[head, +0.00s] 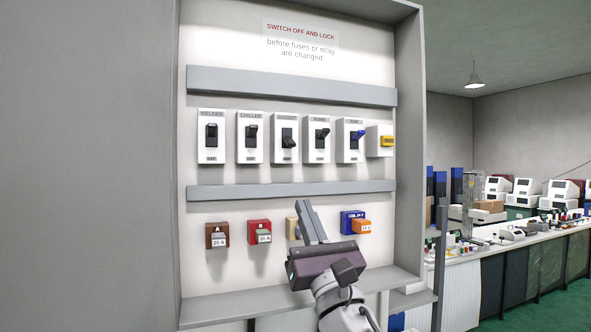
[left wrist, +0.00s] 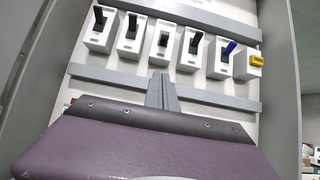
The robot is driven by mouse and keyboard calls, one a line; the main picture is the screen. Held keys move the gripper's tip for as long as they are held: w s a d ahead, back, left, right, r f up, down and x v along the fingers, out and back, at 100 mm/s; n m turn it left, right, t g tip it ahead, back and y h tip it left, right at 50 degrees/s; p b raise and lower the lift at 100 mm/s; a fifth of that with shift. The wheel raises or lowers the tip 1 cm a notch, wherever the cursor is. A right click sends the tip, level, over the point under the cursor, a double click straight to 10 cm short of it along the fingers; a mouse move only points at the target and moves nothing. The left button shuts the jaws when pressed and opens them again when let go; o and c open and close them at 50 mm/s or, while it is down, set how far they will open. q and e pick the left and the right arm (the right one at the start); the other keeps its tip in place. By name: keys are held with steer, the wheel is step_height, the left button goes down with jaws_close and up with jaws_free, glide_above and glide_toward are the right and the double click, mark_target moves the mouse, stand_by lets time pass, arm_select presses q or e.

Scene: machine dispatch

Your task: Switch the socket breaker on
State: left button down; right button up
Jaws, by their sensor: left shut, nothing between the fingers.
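A row of white breakers with levers is on the panel. The third one (head: 285,152) seems to be the socket breaker, but its label is too small to read surely. Its black lever sits lower than those of its neighbours. It also shows in the left wrist view (left wrist: 159,58). My left gripper (head: 304,204) is shut and empty, its fingers pointing up, below this breaker and apart from it. In the left wrist view the fingertips (left wrist: 161,76) appear just under it. My right gripper is not in view.
Grey rails run above and below the breakers; the lower rail (head: 240,193) is just above my fingertips. Coloured fuse holders, such as the red one (head: 260,228), stick out below; my gripper partly hides a beige one (head: 291,227). A blue-levered breaker (head: 347,152) is to the right.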

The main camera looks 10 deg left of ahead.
mark_target(290, 142)
arm_select(q)
steer(key=p+x, duration=0.2)
steer(key=x, duration=0.1)
steer(key=s+r+p+x, duration=0.1)
steer(key=p+x, duration=0.2)
steer(key=x, duration=0.1)
steer(key=r+p+x, duration=0.1)
steer(key=p+x, duration=0.2)
steer(key=x, duration=0.1)
steer(key=shift+s+d, duration=0.1)
steer(key=shift+d, duration=0.3)
steer(key=shift+s+d+r, duration=0.2)
steer(key=shift+s+r, duration=0.15)
steer(key=shift+s, duration=0.05)
steer(key=shift+w+a+p, duration=0.1)
steer(key=shift+w+p, duration=0.05)
steer(key=shift+p, duration=0.15)
